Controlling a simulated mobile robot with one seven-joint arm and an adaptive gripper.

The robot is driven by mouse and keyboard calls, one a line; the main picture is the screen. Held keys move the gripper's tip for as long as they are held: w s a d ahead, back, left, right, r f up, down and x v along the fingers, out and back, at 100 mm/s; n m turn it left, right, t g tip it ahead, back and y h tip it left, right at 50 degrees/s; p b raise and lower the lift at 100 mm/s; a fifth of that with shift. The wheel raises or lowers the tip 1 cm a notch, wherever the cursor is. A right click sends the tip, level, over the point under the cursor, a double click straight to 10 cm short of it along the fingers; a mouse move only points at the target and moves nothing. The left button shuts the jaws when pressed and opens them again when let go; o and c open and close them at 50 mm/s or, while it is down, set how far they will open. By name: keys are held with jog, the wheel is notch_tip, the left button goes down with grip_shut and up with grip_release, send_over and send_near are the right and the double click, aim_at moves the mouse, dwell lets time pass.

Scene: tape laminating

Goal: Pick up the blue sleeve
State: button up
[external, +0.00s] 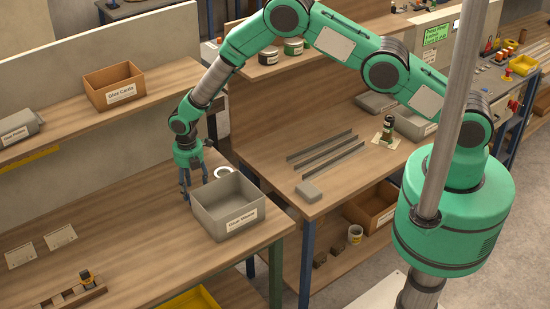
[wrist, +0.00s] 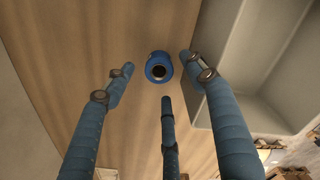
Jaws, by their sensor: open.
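The blue sleeve (wrist: 158,66) is a short blue cylinder with a dark round opening, standing on the wooden table in the wrist view. My gripper (wrist: 153,82) has blue fingers, spread open around and short of the sleeve, with nothing between them. One finger comes up from below, one from the left and one from the right, its tip close to the sleeve's right side. In the external view my gripper (external: 194,190) points down at the left of a grey bin. I cannot make out the sleeve in the external view.
The grey bin (external: 228,220) stands close to the right of my fingers; its wall (wrist: 215,60) also shows in the wrist view. A white ring (external: 223,172) lies behind it. The table to the left is mostly clear, with two cards (external: 60,236) and a wooden rack (external: 66,298).

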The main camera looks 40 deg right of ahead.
jog(key=shift+f+p, duration=0.55)
jog(key=shift+f, duration=1.55)
jog(key=c, duration=1.2)
